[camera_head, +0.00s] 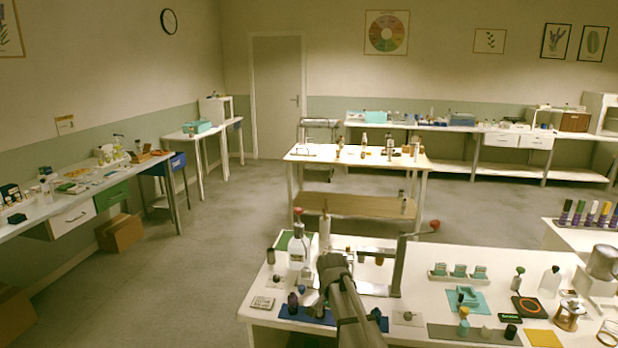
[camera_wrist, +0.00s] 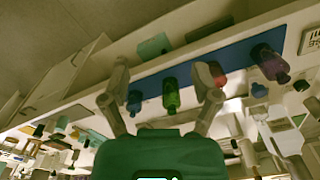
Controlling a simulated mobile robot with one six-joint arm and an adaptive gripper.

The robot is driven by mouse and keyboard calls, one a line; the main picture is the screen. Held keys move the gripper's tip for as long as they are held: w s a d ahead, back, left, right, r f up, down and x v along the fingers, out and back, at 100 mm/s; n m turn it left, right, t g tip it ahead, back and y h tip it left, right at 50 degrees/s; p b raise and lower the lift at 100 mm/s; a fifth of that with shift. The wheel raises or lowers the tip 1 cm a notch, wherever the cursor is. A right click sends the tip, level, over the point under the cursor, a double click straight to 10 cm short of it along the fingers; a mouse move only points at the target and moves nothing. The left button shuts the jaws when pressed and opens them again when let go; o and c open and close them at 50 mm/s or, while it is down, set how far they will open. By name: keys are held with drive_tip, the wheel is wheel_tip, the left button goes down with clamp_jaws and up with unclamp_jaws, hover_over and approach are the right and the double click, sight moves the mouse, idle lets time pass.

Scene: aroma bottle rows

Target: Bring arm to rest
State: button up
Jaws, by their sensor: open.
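In the wrist view my gripper (camera_wrist: 163,82) is open, its two grey fingers spread apart with nothing held between them. Beyond the fingers lies a blue strip mat (camera_wrist: 228,55) with a row of small bottles. A green bottle (camera_wrist: 171,98) appears between the fingers, apart from them. A blue bottle (camera_wrist: 134,102), a red bottle (camera_wrist: 217,74) and a dark purple bottle (camera_wrist: 268,62) are also in this row. In the head view my arm (camera_head: 345,305) reaches over the near white table (camera_head: 255,308), covering part of the blue mat (camera_head: 284,314). The fingers cannot be made out there.
A clear bottle (camera_head: 297,248) and a frame with a red-knobbed lever (camera_head: 398,265) stand close to my arm. Teal holders, a scale and other glassware crowd the table's right side. A middle table (camera_head: 300,153) stands beyond, with open floor to the left.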

drive_tip(key=s+d+n, duration=0.3)
drive_tip(key=s+d, duration=0.2)
drive_tip(key=s, duration=0.5)
drive_tip(key=s+d+n, duration=0.4)
drive_tip(key=s+d, duration=0.2)
drive_tip(key=s, duration=0.4)
drive_tip(key=shift+r, duration=0.3)
